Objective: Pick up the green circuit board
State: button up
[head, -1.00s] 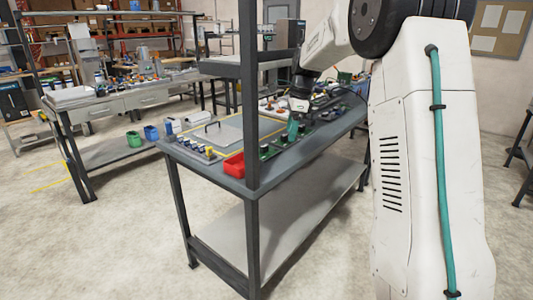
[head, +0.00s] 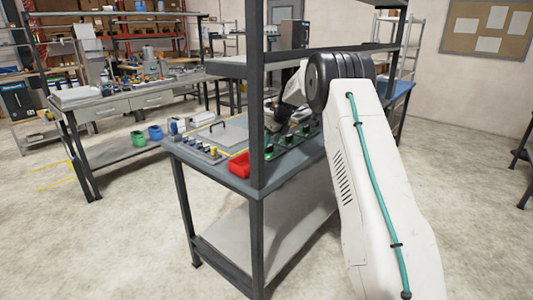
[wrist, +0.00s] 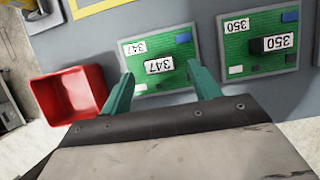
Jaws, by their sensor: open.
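A green circuit board (wrist: 150,86) with a white label reading 347 and a blue block lies flat on the grey bench top, in the wrist view. A second green circuit board (wrist: 240,50), with a dark block labelled 350, lies to its right. My gripper (wrist: 161,70) is open, with its two teal fingers spread on either side of the near part of the 347 board, and nothing between them is held. Whether the fingers touch the board cannot be told. In the head view a green board (head: 270,156) shows on the bench; my arm hides the fingertips.
A red bin (wrist: 72,92) stands to the left of the 347 board, close to my left finger. It also shows at the bench edge in the head view (head: 239,165). A bench post (head: 256,110) and upper shelf (head: 330,53) stand near my arm.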

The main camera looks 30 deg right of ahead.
aim_at(269, 146)
jog(key=x, duration=0.2)
jog(key=shift+w+f, duration=0.1)
jog(key=shift+f, duration=0.3)
jog(key=shift+d+f, duration=0.15)
jog(key=shift+w+a, duration=0.15)
jog(key=shift+a, duration=0.15)
jog(key=c, duration=1.1)
jog(key=shift+c, duration=0.2)
jog(key=shift+d+r, duration=0.1)
jog(key=shift+r, duration=0.45)
notch_tip(269, 146, up, 3)
jog(key=shift+f, duration=0.1)
jog(key=s+d, duration=0.3)
jog(key=s, duration=0.5)
jog(key=s+d, duration=0.3)
jog(key=s, duration=0.6)
